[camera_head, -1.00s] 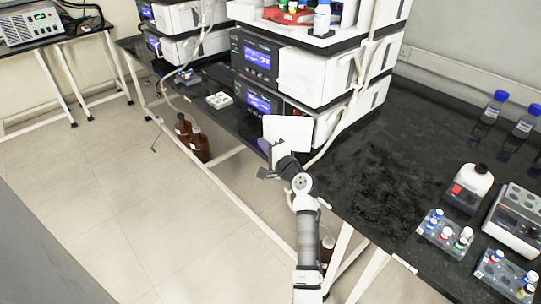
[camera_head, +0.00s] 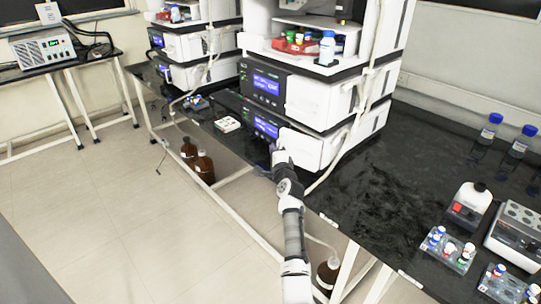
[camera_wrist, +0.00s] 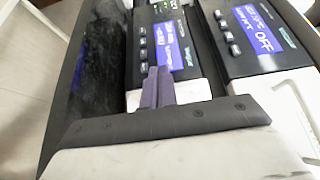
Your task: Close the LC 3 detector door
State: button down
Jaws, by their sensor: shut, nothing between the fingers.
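The detector door is the white front panel (camera_head: 299,148) of the lowest module in the nearer stack. It now looks about flush with the module front, though my arm covers part of it and I cannot tell whether a small gap is left. My gripper (camera_head: 270,167) is at the left part of this panel in the head view. In the wrist view my gripper's purple-grey fingers (camera_wrist: 157,87) are together and empty, pointing at the front of the module, beside its keypad and blue display (camera_wrist: 177,46). Whether the fingertips touch the panel is hidden.
Another module (camera_head: 318,97) with a lit display stands directly above. A small box (camera_head: 227,124) lies on the black bench to the left.

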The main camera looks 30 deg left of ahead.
jog(key=shift+w+a+m+t+h, duration=0.1)
jog(key=shift+w+m+t+h, duration=0.25)
jog(key=shift+w+h, duration=0.2)
dwell(0.5)
jog(key=shift+s, duration=0.1)
